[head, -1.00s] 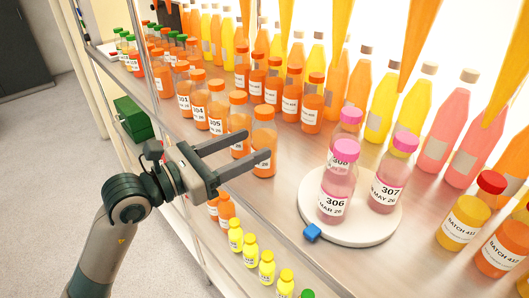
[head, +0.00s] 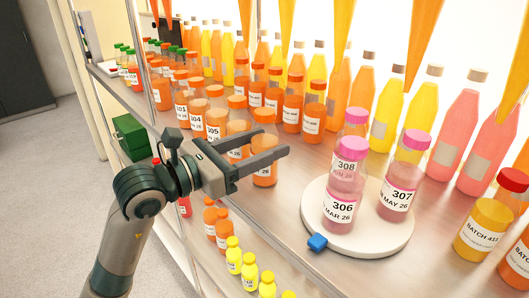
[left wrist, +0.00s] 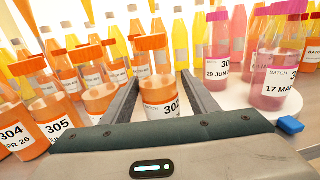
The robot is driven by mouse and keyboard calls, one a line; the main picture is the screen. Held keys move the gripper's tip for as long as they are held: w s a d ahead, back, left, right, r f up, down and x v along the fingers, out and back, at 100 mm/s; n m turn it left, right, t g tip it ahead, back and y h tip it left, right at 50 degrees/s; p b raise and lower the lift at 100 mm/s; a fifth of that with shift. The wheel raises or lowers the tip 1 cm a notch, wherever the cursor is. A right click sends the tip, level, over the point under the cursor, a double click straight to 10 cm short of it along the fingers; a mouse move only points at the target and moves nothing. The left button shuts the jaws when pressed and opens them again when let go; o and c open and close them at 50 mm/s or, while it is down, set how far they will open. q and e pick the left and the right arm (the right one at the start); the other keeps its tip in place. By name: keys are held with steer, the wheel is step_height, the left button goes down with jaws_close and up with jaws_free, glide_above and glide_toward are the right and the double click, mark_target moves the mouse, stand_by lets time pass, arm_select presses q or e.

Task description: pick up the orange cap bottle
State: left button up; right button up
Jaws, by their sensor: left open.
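The orange-capped bottle (head: 265,176) stands upright at the right front end of the orange bottle rows on the metal shelf. In the head view its cap shows above my left gripper's fingers and its lower body below them. My left gripper (head: 280,143) is open, with its fingers level at the bottle's mid-height. In the left wrist view the bottle (left wrist: 152,62) stands between the two fingers (left wrist: 160,82), its label partly reading 302. I cannot tell whether a finger touches it. My right gripper is not in view.
Orange-capped bottle 305 (head: 215,125) and others crowd the left. A round white plate (head: 370,240) with pink-capped bottles and a blue block (head: 317,242) lie to the right. Yellow bottles (head: 249,272) stand on a lower level. Bare shelf separates bottle and plate.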

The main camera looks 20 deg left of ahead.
mark_target(277, 134)
arm_select(q)
steer(key=shift+w+d+r+p, duration=0.25)
steer(key=shift+w+d+p, duration=0.05)
steer(key=shift+w+p, duration=0.25)
steer(key=p+x, duration=0.1)
steer(key=x, duration=0.1)
steer(key=shift+w+d+r+p, duration=0.2)
steer(key=shift+w+p, duration=0.1)
steer(key=shift+p, duration=0.1)
steer(key=shift+w+d+f, duration=0.2)
steer(key=shift+w+d, duration=0.15)
steer(key=shift+w, duration=0.15)
steer(key=shift+c, duration=0.6)
steer(key=c, duration=0.9)
